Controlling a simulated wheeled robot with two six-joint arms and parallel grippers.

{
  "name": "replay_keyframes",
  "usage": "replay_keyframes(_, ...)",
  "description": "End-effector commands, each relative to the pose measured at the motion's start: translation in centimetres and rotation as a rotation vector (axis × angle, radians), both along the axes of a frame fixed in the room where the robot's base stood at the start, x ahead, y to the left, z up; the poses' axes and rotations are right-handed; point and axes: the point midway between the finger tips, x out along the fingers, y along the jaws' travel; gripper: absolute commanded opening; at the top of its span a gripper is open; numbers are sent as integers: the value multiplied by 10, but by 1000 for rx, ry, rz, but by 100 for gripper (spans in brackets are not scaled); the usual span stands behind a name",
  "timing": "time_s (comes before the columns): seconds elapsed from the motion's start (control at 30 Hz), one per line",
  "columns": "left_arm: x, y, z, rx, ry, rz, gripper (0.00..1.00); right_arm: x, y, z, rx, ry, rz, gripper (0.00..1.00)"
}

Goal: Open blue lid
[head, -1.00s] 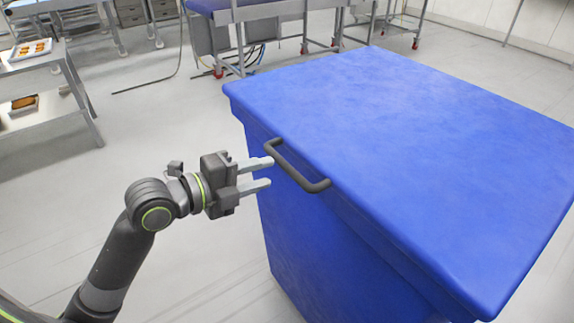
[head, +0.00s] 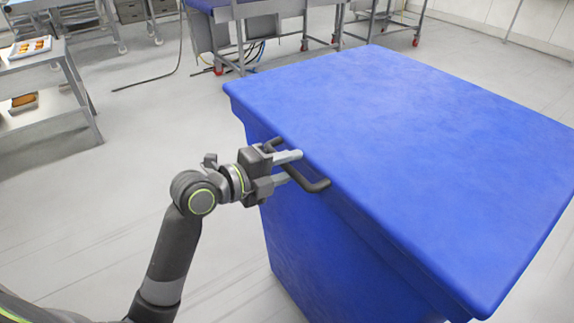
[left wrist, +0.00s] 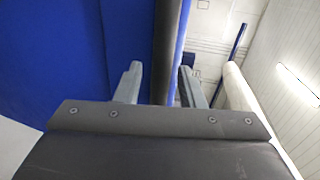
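The blue lid (head: 420,140) lies flat and closed on a large blue bin (head: 310,245). A dark handle (head: 319,186) sticks out from the lid's near left edge. My left gripper (head: 294,166) is at the handle, its two grey fingers pointing toward the lid edge, and it hides the handle's middle. In the left wrist view the handle bar (left wrist: 168,45) runs between the two spread fingers, with a visible gap to the left finger. Contact with the right finger is unclear. My right gripper is not in view.
A metal shelf (head: 48,80) with trays of food stands at the far left. Metal tables (head: 262,12) on wheels stand behind the bin, with cables on the floor. The pale floor (head: 150,130) left of the bin is clear.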

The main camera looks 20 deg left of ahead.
Motion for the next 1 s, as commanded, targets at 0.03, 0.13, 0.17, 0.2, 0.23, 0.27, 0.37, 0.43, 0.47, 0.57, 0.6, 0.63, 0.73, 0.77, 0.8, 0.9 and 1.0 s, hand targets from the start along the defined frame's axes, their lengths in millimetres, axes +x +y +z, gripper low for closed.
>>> replay_keyframes(0.03,0,0,0,0,0,0,33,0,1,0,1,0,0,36)
replay_keyframes(0.13,0,0,0,0,0,0,20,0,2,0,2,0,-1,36)
replay_keyframes(0.17,0,0,0,0,0,0,16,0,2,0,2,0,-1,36)
replay_keyframes(0.2,0,0,0,0,0,0,11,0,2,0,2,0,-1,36)
replay_keyframes(0.23,0,0,0,0,0,0,7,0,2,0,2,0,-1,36)
replay_keyframes(0.27,0,0,0,0,0,0,3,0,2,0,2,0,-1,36)
replay_keyframes(0.37,0,0,0,-1,1,0,0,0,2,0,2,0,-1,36)
replay_keyframes(0.43,0,0,0,-1,1,0,0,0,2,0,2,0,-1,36)
replay_keyframes(0.47,0,0,0,-1,1,0,0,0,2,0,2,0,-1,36)
replay_keyframes(0.57,0,0,1,-1,1,0,0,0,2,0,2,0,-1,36)
replay_keyframes(0.6,0,0,2,0,0,0,0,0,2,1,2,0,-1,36)
replay_keyframes(0.63,0,0,3,0,0,0,0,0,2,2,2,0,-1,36)
replay_keyframes(0.73,0,0,12,-1,-2,0,0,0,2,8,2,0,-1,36)
replay_keyframes(0.77,0,0,16,-1,-3,0,0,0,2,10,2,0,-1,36)
replay_keyframes(0.8,1,0,23,-1,-4,0,0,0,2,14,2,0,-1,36)
replay_keyframes(0.9,2,-1,43,-2,-7,-1,0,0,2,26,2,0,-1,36)
replay_keyframes(1.0,5,-2,70,-2,-10,-1,0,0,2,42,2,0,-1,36)
